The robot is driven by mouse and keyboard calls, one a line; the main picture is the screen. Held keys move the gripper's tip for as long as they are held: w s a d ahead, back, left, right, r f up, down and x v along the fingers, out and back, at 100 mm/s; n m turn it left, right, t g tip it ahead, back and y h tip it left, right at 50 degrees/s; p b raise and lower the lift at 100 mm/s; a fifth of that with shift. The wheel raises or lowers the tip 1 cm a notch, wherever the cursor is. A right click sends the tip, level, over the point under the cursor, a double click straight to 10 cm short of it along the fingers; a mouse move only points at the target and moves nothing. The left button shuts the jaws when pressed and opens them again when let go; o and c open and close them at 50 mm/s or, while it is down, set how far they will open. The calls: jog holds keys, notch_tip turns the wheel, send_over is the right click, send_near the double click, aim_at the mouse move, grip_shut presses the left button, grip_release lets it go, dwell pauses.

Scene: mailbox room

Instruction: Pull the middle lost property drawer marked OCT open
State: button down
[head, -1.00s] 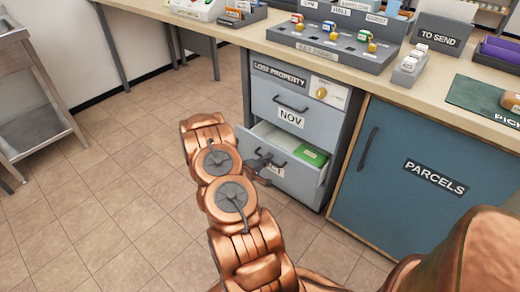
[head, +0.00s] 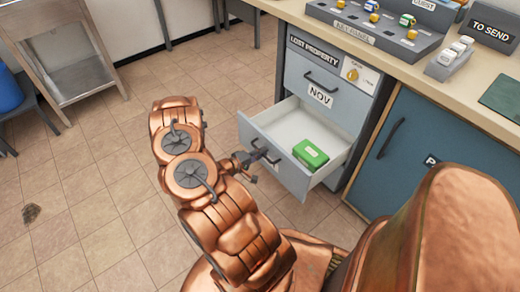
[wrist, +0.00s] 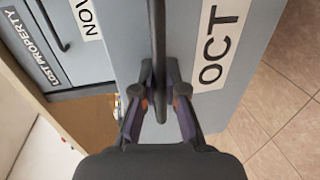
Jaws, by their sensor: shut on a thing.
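The middle drawer (head: 292,175) stands well out of the grey lost property cabinet. Its front carries the OCT label (wrist: 219,45), which shows in the wrist view and is hidden by my arm in the head view. My gripper (wrist: 158,98) is shut on the dark bar handle (wrist: 159,60) of this drawer. In the head view my gripper (head: 250,160) is at the drawer's front, partly hidden by my arm. A green box (head: 310,154) lies inside the open drawer, towards its right side.
The blue parcels door (head: 425,140) is at the right, with the counter (head: 455,97) above. Tiled floor (head: 110,195) is open to the left. A metal stand (head: 75,80) is far left.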

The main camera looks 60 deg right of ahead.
jog(key=shift+w, duration=0.15)
jog(key=c, duration=1.2)
grip_release()
jog(key=v, duration=1.2)
